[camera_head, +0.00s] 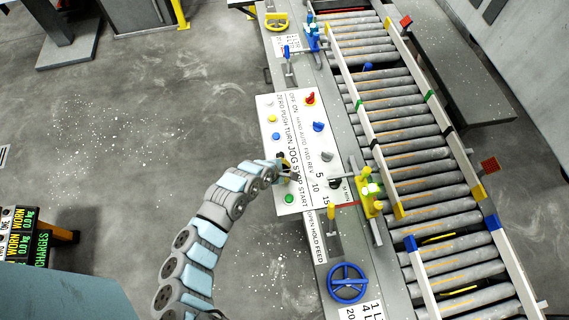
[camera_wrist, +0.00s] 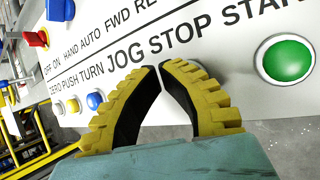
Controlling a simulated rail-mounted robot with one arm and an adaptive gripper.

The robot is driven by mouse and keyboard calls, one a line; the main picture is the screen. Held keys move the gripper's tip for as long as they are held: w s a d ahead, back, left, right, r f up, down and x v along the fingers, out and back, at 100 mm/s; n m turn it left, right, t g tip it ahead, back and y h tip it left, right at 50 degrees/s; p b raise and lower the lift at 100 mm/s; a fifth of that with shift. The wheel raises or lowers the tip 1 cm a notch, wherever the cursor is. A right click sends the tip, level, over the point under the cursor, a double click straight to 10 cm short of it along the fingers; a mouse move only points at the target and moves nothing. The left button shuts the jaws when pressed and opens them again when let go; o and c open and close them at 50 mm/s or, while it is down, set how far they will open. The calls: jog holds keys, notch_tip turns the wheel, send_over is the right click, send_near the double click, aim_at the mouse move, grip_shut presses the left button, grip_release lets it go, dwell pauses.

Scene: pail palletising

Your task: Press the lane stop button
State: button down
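The white control panel (camera_head: 308,150) carries a row of buttons with the labels ZERO, PUSH, TURN, JOG, STOP and START. My gripper (camera_head: 292,176) is over the lower part of this row, just above the green button (camera_head: 289,198) in the picture. In the wrist view my gripper (camera_wrist: 158,67) has its yellow, black-padded fingertips nearly together, with nothing between them. They point at the panel below the JOG and STOP lettering. The green button shows to their right (camera_wrist: 287,58). The stop button is mostly or wholly hidden by the fingers; I cannot tell whether they touch it.
A blue button (camera_head: 276,136) and yellow button (camera_head: 272,118) sit farther up the row. Red (camera_head: 310,98) and blue (camera_head: 318,126) knobs stand beside the row. A roller conveyor (camera_head: 405,125) runs along the right. A blue handwheel (camera_head: 348,283) is below the panel. The floor at left is open.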

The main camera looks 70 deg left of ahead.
jog(key=shift+f, duration=0.35)
dwell(0.6)
jog(key=shift+r+p, duration=0.15)
jog(key=shift+p, duration=0.2)
jog(key=shift+r+p, duration=0.75)
jog(key=shift+p, duration=0.5)
jog(key=shift+r, duration=0.15)
notch_tip(320, 180, up, 5)
jog(key=p, duration=0.7)
